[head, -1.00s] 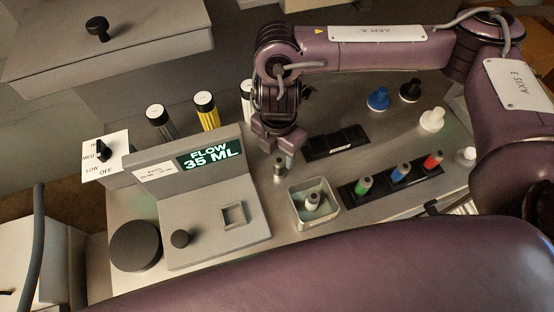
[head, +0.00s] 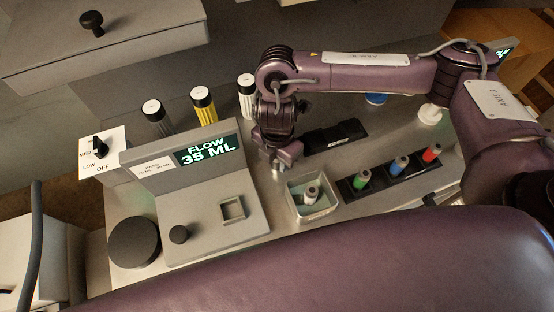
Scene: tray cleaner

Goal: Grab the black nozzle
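The black nozzle does not show now; my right arm crosses the place where a small black piece stood earlier, beside the blue and white nozzles. The blue nozzle (head: 376,99) is partly hidden under my arm. The white nozzle (head: 430,115) shows just below the arm. My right gripper (head: 278,163) points down left of the small square bin, well left of the nozzles. A small grey cylindrical piece shows at its fingertips; I cannot tell if it is gripped. My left gripper is not in view.
The metal bin (head: 333,203) holds a small vial (head: 312,192). A black rack (head: 381,184) holds green, blue and red-topped vials. A black slotted holder (head: 338,137) lies behind it. The flow console (head: 205,215) reads 35 ML, with several capped bottles behind it.

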